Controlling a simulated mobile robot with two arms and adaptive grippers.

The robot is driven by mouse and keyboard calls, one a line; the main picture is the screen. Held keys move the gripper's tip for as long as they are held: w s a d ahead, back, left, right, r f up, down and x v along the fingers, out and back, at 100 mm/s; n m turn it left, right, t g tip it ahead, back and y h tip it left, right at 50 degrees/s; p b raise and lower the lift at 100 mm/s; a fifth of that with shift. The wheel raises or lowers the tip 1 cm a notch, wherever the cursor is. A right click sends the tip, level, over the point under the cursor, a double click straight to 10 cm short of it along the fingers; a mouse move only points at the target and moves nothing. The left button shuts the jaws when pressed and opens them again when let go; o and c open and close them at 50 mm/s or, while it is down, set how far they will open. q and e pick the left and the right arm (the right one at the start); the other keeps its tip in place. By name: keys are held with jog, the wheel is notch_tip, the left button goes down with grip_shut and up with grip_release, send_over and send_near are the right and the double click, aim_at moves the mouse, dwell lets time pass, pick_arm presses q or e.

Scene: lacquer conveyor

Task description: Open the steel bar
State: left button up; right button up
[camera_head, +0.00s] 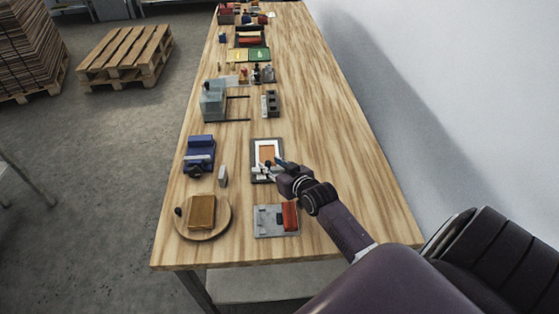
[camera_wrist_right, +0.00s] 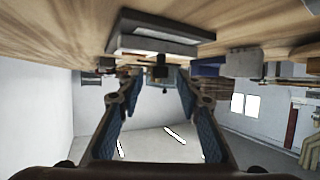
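A dark rectangular frame (camera_head: 255,150) with a white border and a brown centre lies flat on the wooden table in the head view. Its edge fills the top middle of the right wrist view (camera_wrist_right: 125,42). I cannot pick out the steel bar with certainty; small pale and dark parts sit at the frame's near edge. A small dark knob-like part (camera_wrist_right: 161,70) sticks out from the frame, in line with the gap between my fingers. My right gripper (camera_head: 274,169) is at the frame's near right edge and partly hides it. In the wrist view its fingers (camera_wrist_right: 157,88) are apart, with nothing between them.
A grey plate with a red block (camera_head: 290,216) lies nearer on the table. A round wooden board (camera_head: 222,226) with a brown block and a blue device (camera_head: 199,150) are to the left. More fixtures stand farther back. The table's right side is bare, beside a white wall.

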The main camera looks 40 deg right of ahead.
jog(key=v, duration=1.1)
jog(key=shift+s, duration=0.25)
